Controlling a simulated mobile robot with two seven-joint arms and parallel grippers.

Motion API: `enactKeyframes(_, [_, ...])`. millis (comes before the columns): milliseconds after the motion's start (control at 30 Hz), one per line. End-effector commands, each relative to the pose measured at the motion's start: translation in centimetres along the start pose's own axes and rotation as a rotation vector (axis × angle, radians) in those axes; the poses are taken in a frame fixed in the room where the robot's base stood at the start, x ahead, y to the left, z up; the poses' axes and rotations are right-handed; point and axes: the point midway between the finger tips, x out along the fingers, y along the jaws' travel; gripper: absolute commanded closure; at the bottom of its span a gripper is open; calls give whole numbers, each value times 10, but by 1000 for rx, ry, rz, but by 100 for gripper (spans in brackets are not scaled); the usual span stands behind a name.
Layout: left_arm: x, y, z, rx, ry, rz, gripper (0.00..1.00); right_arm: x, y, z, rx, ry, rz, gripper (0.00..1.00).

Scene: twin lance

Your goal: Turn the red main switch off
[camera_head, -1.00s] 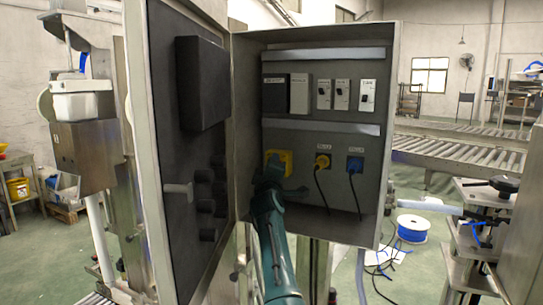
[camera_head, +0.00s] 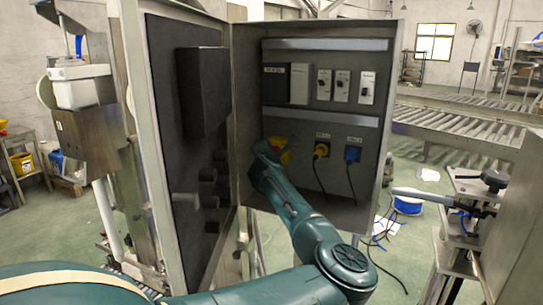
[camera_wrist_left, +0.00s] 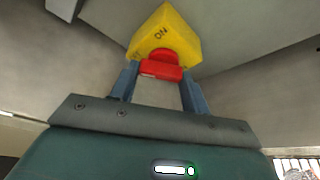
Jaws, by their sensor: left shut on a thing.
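The red main switch (camera_wrist_left: 160,69) is a red handle on a yellow housing (camera_wrist_left: 165,32) marked "ON". In the head view the yellow housing (camera_head: 279,146) sits at the lower left inside the open grey cabinet (camera_head: 310,28), and my gripper partly covers it. My left gripper (camera_head: 268,150) reaches it from below. In the left wrist view the two blue-grey fingers of the left gripper (camera_wrist_left: 158,78) stand on either side of the red handle, shut on it. The handle lies nearly crosswise between the fingers. My right gripper is not in view.
The cabinet door (camera_head: 150,150) stands open on the left, with a black box (camera_head: 203,90) on its inside. Several breakers line the upper shelf. A yellow plug (camera_head: 321,150) and a blue plug (camera_head: 352,155) with hanging cables sit right of the switch.

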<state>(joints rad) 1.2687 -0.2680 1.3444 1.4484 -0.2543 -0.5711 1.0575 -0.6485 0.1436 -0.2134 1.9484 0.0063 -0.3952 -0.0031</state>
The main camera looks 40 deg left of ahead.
Motion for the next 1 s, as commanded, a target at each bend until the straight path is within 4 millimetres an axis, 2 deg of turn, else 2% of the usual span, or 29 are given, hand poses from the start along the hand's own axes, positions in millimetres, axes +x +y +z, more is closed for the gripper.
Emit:
enactKeyframes(400, [0, 0, 0, -195, -1, -83, 76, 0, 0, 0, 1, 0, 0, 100])
enactKeyframes(1000, [0, 0, 0, -229, -1, -97, 76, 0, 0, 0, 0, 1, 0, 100])
